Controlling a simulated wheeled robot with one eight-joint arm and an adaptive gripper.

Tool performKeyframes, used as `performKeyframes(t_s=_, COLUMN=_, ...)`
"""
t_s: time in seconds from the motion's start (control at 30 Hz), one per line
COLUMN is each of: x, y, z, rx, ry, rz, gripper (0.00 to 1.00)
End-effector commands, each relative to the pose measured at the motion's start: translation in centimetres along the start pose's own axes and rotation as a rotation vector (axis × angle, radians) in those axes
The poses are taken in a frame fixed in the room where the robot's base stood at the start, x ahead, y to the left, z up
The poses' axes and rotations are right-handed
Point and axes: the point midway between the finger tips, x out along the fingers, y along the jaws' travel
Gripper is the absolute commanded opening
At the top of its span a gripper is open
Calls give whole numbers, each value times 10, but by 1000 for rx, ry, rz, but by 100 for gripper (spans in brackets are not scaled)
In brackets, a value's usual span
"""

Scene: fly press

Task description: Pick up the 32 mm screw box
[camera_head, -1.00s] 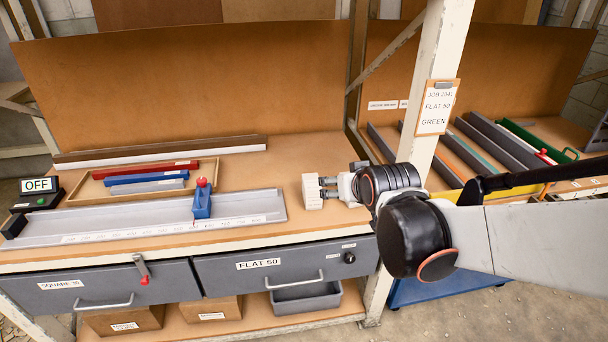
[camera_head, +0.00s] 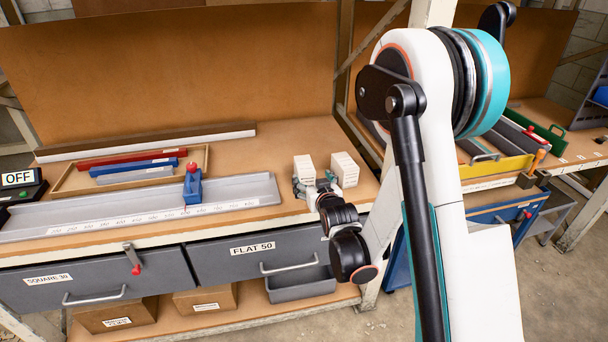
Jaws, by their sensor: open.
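Two small whitish boxes stand on the bench top to the right of the grey trough: a left box (camera_head: 304,168) and a right box (camera_head: 345,169). Their markings are too small to read, so I cannot tell which is the 32 mm screw box. My gripper (camera_head: 316,184) is open in front of them, low over the bench near its front edge. Its fingers lie close to the near sides of the boxes and partly cover their lower parts. I cannot tell whether they touch. No box is seen held.
The grey trough (camera_head: 110,221) with a blue stop (camera_head: 193,186) lies left of the boxes. A wooden tray (camera_head: 203,161) of coloured bars is behind it. A white upright post (camera_head: 432,12) stands right, partly behind my arm. The FLAT 50 drawer (camera_head: 220,262) is below.

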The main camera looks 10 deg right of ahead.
Motion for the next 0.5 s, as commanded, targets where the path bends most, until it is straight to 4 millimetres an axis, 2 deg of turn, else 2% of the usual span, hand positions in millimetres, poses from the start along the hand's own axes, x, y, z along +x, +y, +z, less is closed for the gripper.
performKeyframes(t_s=0.3, x=57, y=0, z=1, rx=0, ry=0, rz=0, gripper=74)
performKeyframes(t_s=0.5, x=76, y=0, z=0, rx=0, ry=-1, rz=0, gripper=74)
